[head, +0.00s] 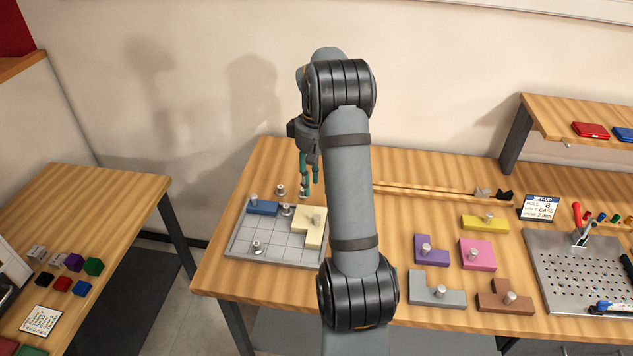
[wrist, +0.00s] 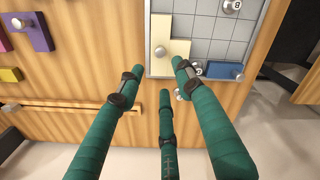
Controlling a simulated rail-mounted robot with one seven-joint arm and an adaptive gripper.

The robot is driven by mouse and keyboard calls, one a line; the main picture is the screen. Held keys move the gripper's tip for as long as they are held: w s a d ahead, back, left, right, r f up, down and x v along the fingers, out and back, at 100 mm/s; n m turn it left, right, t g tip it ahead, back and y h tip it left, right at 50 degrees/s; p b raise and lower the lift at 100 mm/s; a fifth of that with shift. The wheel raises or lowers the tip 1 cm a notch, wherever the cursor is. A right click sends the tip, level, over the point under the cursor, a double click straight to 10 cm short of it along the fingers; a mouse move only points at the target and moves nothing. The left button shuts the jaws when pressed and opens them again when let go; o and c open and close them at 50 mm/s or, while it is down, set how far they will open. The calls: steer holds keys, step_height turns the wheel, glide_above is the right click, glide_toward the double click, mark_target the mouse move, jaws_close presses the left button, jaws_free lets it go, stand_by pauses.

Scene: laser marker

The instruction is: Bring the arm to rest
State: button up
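My gripper (head: 305,190) has teal fingers pointing down, close above the far edge of the grey grid board (head: 240,247). In the wrist view my gripper (wrist: 160,76) has its fingers spread apart with nothing between them. The cream piece (head: 311,234) and the blue piece (head: 262,208) lie on the board, each with a metal knob. The cream piece also shows just beyond the fingertips in the wrist view (wrist: 161,30). My arm stretches over the table and hides part of the board's right side.
Purple (head: 431,258), pink (head: 477,262), yellow (head: 484,222), grey (head: 436,290) and brown (head: 507,304) pieces lie right of my arm. A perforated metal plate (head: 590,265) is farther right. Loose metal pegs (head: 281,190) stand near the board. A side table (head: 90,215) is at left.

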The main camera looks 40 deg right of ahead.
mark_target(317, 216)
step_height(317, 216, down, 11)
steer(key=shift+a+f+p, duration=0.1)
steer(key=shift+f+p, duration=0.05)
steer(key=shift+p, duration=0.85)
steer(key=shift+f, duration=0.3)
step_height(317, 216, up, 4)
steer(key=shift+f+b, duration=0.2)
steer(key=shift+b, duration=0.5)
steer(key=shift+r, duration=0.1)
